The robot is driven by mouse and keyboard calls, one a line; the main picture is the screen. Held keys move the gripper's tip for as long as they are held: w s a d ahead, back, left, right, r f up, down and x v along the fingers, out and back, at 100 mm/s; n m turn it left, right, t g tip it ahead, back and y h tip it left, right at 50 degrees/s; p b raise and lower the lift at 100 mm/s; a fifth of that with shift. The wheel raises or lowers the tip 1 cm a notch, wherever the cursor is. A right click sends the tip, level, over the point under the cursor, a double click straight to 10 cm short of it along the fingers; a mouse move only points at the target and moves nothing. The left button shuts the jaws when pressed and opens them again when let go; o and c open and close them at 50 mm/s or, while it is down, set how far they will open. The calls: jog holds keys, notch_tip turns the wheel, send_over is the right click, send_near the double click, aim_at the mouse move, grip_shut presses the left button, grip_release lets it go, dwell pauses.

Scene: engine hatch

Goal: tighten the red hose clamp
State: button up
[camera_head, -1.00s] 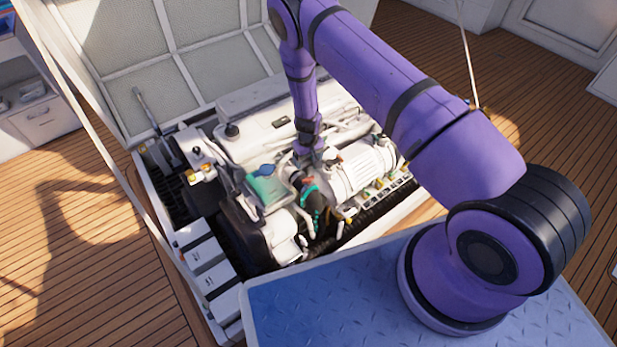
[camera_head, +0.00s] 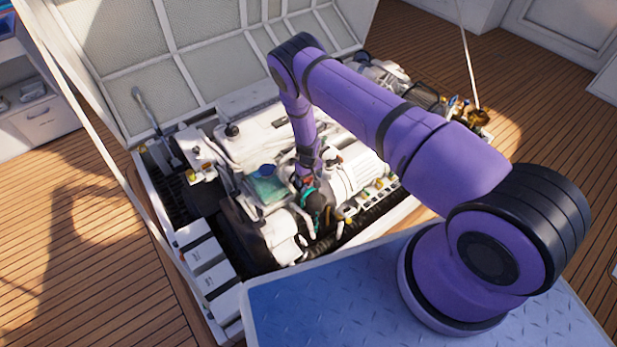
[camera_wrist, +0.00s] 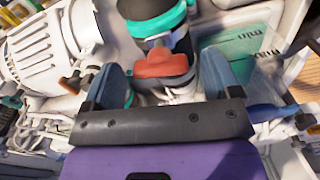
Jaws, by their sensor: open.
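The red hose clamp (camera_wrist: 163,66) shows its red wing-shaped key in the middle of the wrist view, on a black hose (camera_wrist: 157,42). My gripper (camera_wrist: 161,60) is open, with one blue finger on each side of the red key. Gaps show between the key and both fingers, and I cannot tell whether either touches it. In the head view my gripper (camera_head: 307,172) is down at the engine, and a bit of the red clamp (camera_head: 309,181) shows just below it.
A teal clamp (camera_wrist: 155,22) sits on the same hose close beyond the red one. A ribbed white housing (camera_wrist: 50,45) is at the left of the wrist view, and a green-topped box (camera_wrist: 238,62) at the right. The hatch lid (camera_head: 130,45) stands open behind the engine.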

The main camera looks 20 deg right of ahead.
jog(key=shift+c, duration=0.5)
jog(key=c, duration=0.8)
jog(key=shift+m, duration=0.3)
jog(key=m, duration=0.3)
jog(key=shift+m, duration=0.3)
jog(key=m, duration=0.3)
jog(key=shift+m, duration=0.3)
jog(key=m, duration=0.4)
jog(key=shift+m, duration=2.2)
